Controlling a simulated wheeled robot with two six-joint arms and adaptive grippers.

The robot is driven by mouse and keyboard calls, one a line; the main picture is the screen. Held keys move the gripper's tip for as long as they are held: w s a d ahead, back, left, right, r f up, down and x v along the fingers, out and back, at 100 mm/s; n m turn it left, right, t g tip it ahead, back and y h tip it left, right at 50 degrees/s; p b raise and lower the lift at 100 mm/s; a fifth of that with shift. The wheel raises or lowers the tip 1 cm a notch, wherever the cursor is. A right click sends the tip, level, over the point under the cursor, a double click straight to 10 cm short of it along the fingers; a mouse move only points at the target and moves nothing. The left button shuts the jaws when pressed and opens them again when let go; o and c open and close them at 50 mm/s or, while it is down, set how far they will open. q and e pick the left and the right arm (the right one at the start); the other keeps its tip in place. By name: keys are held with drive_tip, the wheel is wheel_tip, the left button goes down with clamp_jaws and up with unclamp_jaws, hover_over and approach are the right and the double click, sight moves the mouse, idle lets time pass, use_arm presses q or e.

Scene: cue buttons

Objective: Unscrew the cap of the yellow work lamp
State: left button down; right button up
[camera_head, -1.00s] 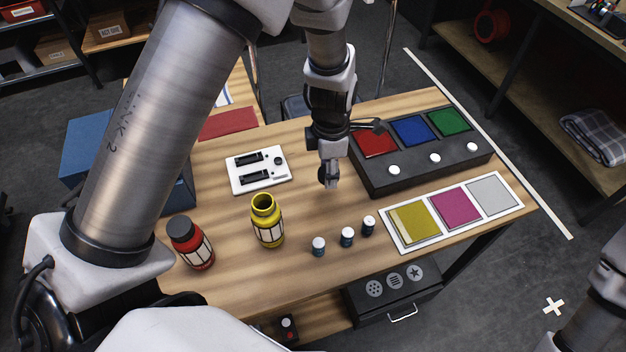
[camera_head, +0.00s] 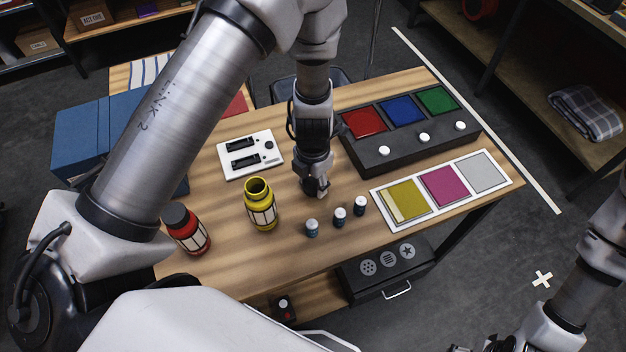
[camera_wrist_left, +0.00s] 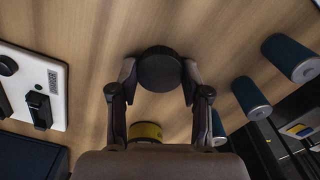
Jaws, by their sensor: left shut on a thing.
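The yellow work lamp (camera_head: 260,207) stands upright on the table, its top an open round mouth with no cap on it. My left gripper (camera_head: 318,190) points down over the table to the right of the lamp. In the left wrist view this gripper (camera_wrist_left: 159,75) is shut on a round dark cap (camera_wrist_left: 159,68), with a finger on either side. Part of the yellow lamp (camera_wrist_left: 145,132) shows below the cap there. In the head view the gripper mostly hides the cap, and I cannot tell whether it touches the table. My right gripper is not in view.
A red lamp with a dark cap (camera_head: 186,229) stands left of the yellow one. Several small blue cylinders (camera_head: 340,217) stand right of it. A white switch panel (camera_head: 250,153), a dark box with coloured panels (camera_head: 410,145) and a colour-swatch board (camera_head: 466,203) lie behind and right.

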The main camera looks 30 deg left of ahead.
sight(313, 185)
use_arm(q)
drive_tip(key=shift+f, duration=0.1)
drive_tip(key=c, duration=0.5)
unclamp_jaws()
wheel_tip(313, 185, up, 12)
drive_tip(key=shift+r, duration=0.2)
drive_tip(key=shift+s+f, duration=0.1)
